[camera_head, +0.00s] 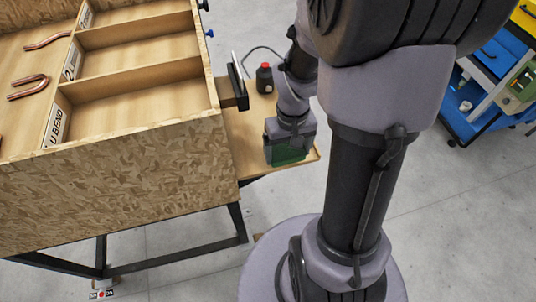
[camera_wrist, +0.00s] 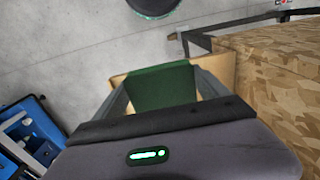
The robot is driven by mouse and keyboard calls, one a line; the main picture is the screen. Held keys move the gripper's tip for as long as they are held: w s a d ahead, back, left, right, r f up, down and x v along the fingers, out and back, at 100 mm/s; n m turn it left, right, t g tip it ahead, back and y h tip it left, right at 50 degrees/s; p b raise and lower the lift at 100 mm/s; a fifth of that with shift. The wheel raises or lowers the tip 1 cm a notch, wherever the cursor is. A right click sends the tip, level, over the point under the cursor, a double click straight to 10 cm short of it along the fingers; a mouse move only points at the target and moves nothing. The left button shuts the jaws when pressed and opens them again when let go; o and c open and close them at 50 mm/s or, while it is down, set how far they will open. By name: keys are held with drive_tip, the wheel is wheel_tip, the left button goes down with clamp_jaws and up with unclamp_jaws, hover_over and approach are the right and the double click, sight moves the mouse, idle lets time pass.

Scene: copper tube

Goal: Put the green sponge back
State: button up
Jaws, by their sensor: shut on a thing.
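The green sponge (camera_wrist: 162,88) is between the two fingers of my gripper (camera_wrist: 165,85) in the wrist view. The fingers are shut on it, one at each side. In the head view my gripper (camera_head: 289,150) points down over the small wooden side shelf (camera_head: 245,150), and a strip of the green sponge (camera_head: 288,157) shows below it. I cannot tell whether the sponge touches the shelf.
A wooden bin (camera_head: 130,150) with compartments and copper tubes is at left. A blue cart (camera_head: 485,85) stands at right.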

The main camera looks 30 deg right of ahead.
drive_tip(key=w+a, duration=0.1)
drive_tip(key=w, duration=0.2)
drive_tip(key=w+a+f, duration=0.1)
drive_tip(key=shift+w+a+b, duration=0.35)
drive_tip(key=shift+b, duration=0.05)
wheel_tip(320, 180, down, 3)
drive_tip(key=shift+f+b, duration=0.15)
drive_tip(key=shift+b, duration=0.7)
drive_tip(key=shift+s, duration=0.1)
drive_tip(key=o, duration=1.6)
wheel_tip(320, 180, up, 12)
drive_tip(key=p, duration=0.5)
drive_tip(key=shift+r, duration=0.2)
